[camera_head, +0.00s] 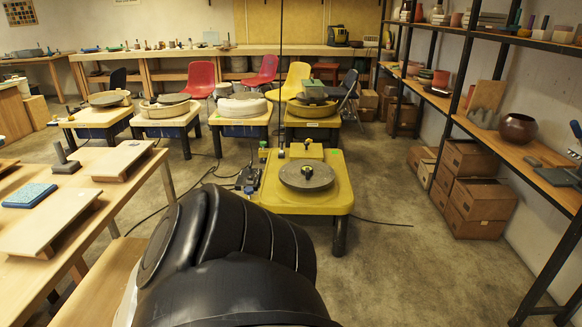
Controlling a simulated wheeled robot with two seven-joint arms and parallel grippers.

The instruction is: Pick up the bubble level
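A small dark round object with a yellow-green centre, which looks like the bubble level (308,171), sits near the middle of the grey wheel head (307,182). The wheel head is on the nearest yellow pottery wheel (333,199). The object is small in the picture, so its details are hard to make out. Neither of my grippers shows in the head view. A large black rounded part of my own arm fills the bottom middle, in front of the yellow wheel, and nothing of it touches the bubble level.
Wooden tables (92,205) with boards and a blue sponge-like block (29,195) stand at left. Shelves (540,165) and cardboard boxes (478,210) line the right. A cable (385,222) lies on the floor. Open floor lies right of the yellow wheel. More wheels stand behind.

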